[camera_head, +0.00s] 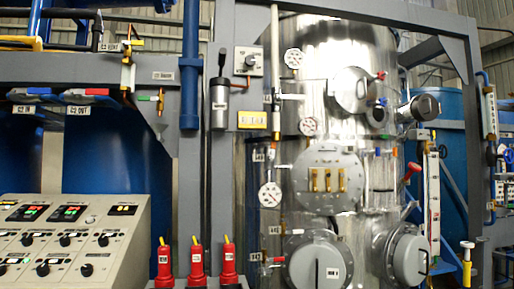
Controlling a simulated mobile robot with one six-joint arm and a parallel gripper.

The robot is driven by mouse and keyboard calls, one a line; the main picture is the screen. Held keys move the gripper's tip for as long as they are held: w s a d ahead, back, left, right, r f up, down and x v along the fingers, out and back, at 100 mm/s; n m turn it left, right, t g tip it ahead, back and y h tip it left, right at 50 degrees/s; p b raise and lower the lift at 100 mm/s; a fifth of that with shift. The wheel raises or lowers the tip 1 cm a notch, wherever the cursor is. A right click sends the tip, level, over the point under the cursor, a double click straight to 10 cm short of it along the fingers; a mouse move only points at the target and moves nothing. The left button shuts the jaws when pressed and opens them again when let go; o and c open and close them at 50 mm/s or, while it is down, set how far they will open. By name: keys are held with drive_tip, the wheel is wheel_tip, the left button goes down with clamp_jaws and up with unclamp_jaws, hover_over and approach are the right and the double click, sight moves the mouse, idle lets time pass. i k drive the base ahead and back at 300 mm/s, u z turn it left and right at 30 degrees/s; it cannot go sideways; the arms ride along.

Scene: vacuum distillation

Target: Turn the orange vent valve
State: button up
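I cannot single out the orange vent valve with certainty, as the labels are too small to read. A small fitting with an orange-yellow lever (134,43) sits at the upper left on the grey frame. Below it is a small fitting with green and orange parts (152,98), under a white label. A large shiny steel vessel (330,100) stands right of centre, with round ports and gauges. Small red handles show on it at the upper right (381,75) and right side (412,170). My gripper is not in view.
A sloped control panel (75,240) with knobs and displays fills the lower left. Several red bottle-shaped objects (196,262) stand in a row beside it. Grey posts (190,170) rise left of the vessel.

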sight(273, 143)
drive_tip(key=u, duration=0.2)
drive_tip(key=k, duration=0.5)
drive_tip(key=u, duration=1.4)
drive_tip(key=i, duration=1.8)
drive_tip(key=z, duration=1.7)
